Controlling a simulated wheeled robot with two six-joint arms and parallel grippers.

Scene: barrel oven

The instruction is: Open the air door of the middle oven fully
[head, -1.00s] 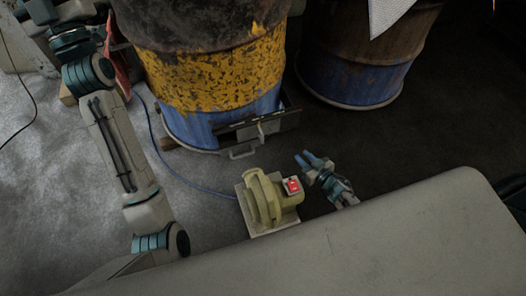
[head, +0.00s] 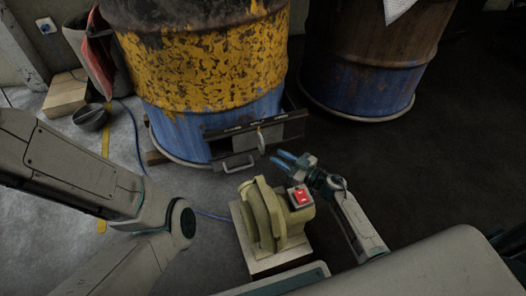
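The middle oven (head: 190,70) is a rusty yellow and blue barrel at the top centre of the head view. Its air door (head: 283,131) is a dark metal plate on a rail low on the barrel's front right, with a small upright handle (head: 261,140) on it. A grey pull handle (head: 237,164) sits just below to the left. My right gripper (head: 284,160) is just in front of the air door, its blue fingers pointing left, seemingly a little apart and holding nothing. My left gripper is out of view; only my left arm shows.
A beige blower (head: 262,215) with a red switch (head: 301,196) stands close below my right gripper. A second barrel (head: 370,65) stands at the right. A wood block (head: 66,95) and a dark bowl (head: 90,117) lie at the left. The floor on the right is clear.

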